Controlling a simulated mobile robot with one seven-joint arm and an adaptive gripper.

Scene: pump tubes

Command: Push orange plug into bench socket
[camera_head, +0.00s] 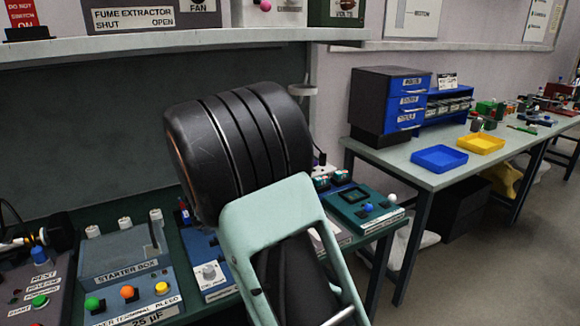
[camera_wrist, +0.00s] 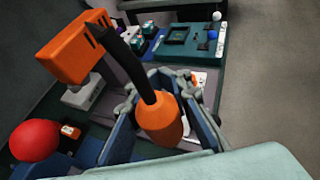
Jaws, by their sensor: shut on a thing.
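In the wrist view, a rounded orange piece (camera_wrist: 160,118) sits between the two fingers of my gripper (camera_wrist: 157,100), which is shut on it. A black cord or stem rises from it to a larger orange block (camera_wrist: 77,50) with dark slots, at the upper left. These look like parts of one orange plug, but I cannot tell which end bears the pins. The block appears above the bench. The bench socket cannot be made out for certain. In the head view, my black and pale green arm hides my gripper and the plug.
A red ball-shaped knob (camera_wrist: 35,140) is at the left of the wrist view. In the head view, the bench holds a starter box (camera_head: 125,262) and a green panel (camera_head: 358,207). A second table (camera_head: 455,172) at the right bears blue and yellow trays.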

